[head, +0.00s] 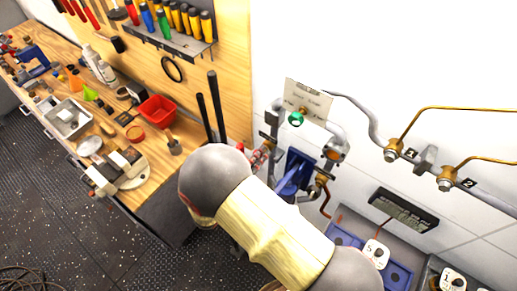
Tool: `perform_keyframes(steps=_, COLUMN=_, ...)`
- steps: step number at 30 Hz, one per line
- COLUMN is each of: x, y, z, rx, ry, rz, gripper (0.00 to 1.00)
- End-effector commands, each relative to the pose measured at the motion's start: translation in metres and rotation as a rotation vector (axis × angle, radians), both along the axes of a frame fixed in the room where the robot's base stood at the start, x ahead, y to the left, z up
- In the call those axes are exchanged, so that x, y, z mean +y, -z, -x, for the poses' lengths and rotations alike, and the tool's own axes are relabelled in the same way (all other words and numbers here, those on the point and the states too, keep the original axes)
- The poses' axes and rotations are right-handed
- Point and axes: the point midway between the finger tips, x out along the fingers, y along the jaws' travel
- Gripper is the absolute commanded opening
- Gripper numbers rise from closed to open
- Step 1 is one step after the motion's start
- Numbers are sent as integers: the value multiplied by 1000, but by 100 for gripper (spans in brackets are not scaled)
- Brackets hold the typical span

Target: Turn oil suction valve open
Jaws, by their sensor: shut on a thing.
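My arm crosses the lower middle of the head view and hides much of the pipework behind it. My gripper cannot be made out; its grip is hidden from this view. Valve fittings sit on the white wall just above my arm. A small red-and-white part (261,156) shows beside the arm's upper edge, and I cannot tell what it is. A blue fitting (292,172) is partly covered by my arm. A green round knob (296,118) sits by a label plate (309,100) with text too small to read. I cannot tell which part is the oil suction valve.
A wooden workbench (150,208) with a red bin (157,110) and tools stands at the left. Two dark upright bars (217,105) stand near the pipes. Brass pipes (455,110) run at the right. Dark deck floor (60,205) is open at the lower left.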

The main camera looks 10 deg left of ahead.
Motion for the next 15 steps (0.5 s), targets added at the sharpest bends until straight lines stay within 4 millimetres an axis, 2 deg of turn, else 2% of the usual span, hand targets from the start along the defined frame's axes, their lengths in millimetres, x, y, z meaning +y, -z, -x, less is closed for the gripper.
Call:
perform_keyframes(steps=6, x=1, y=-2, z=0, rx=68, ry=-1, rz=162, gripper=9)
perform_keyframes(steps=15, x=1, y=0, z=0, rx=128, ry=-1, rz=307, gripper=9)
